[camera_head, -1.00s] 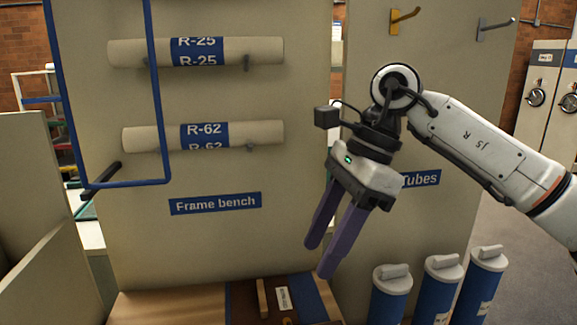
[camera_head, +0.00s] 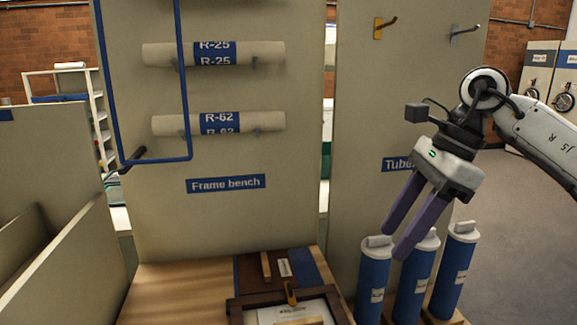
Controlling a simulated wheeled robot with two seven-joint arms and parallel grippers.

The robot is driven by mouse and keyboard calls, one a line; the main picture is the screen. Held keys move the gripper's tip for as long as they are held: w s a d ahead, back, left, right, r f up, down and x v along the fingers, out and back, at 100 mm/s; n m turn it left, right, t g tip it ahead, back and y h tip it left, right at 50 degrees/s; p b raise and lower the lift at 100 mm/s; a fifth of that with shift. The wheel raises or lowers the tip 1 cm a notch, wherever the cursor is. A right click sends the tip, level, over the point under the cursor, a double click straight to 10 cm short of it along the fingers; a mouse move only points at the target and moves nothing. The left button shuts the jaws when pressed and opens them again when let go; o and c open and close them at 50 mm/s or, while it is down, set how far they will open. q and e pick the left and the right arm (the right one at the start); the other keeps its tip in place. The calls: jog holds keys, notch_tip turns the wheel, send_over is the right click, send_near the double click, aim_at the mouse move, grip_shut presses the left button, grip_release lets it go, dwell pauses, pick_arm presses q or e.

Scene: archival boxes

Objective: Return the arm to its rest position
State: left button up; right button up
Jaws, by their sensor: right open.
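My right arm (camera_head: 545,135) comes in from the right edge. Its right gripper (camera_head: 394,242) is open and empty, with two purple fingers pointing down and to the left. In the picture the fingertips lie just above and partly in front of the blue tubes with grey caps; I cannot tell whether they touch. The left tube (camera_head: 373,283), the middle tube (camera_head: 414,285) and the right tube (camera_head: 455,275) stand upright. My left gripper is not in view.
A wooden bench (camera_head: 180,285) holds a dark frame (camera_head: 237,309) and a blue-and-brown folder. A panel (camera_head: 225,225) behind carries rolled tubes R-25 (camera_head: 270,54) and R-62 (camera_head: 268,122) and a blue wire frame (camera_head: 186,90). Hooks (camera_head: 378,29) are on the right panel. Grey floor (camera_head: 515,230) is clear at right.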

jog(key=d+m+t, duration=0.1)
jog(key=d+m, duration=0.3)
jog(key=d, duration=1.2)
jog(key=a+f+m+t+y, duration=0.6)
jog(key=a+f+m+y, duration=0.4)
jog(key=a+f+m, duration=0.45)
jog(key=s+d+f+m+t+h, duration=0.3)
jog(key=d+f+m+h, duration=0.1)
jog(key=f+m, duration=0.4)
jog(key=s+d+f+m+t+h, duration=0.2)
jog(key=s+d+f+m+h, duration=0.15)
jog(key=f+m, duration=0.5)
jog(key=s+d+f+m+g+h, duration=0.25)
jog(key=s+d+f+m, duration=0.2)
jog(key=s+f, duration=0.35)
jog(key=s+d+f+m+g+h, duration=0.2)
jog(key=s+d+f+m+h, duration=0.25)
jog(key=s, duration=0.45)
jog(key=a+f+m+y, duration=0.2)
jog(key=a+m, duration=0.5)
jog(key=a, duration=1.3)
jog(key=shift+s+a+t, duration=0.2)
jog(key=shift+s+t, duration=0.15)
jog(key=shift+s, duration=0.1)
jog(key=shift+f+y, duration=0.1)
jog(key=shift+y, duration=0.15)
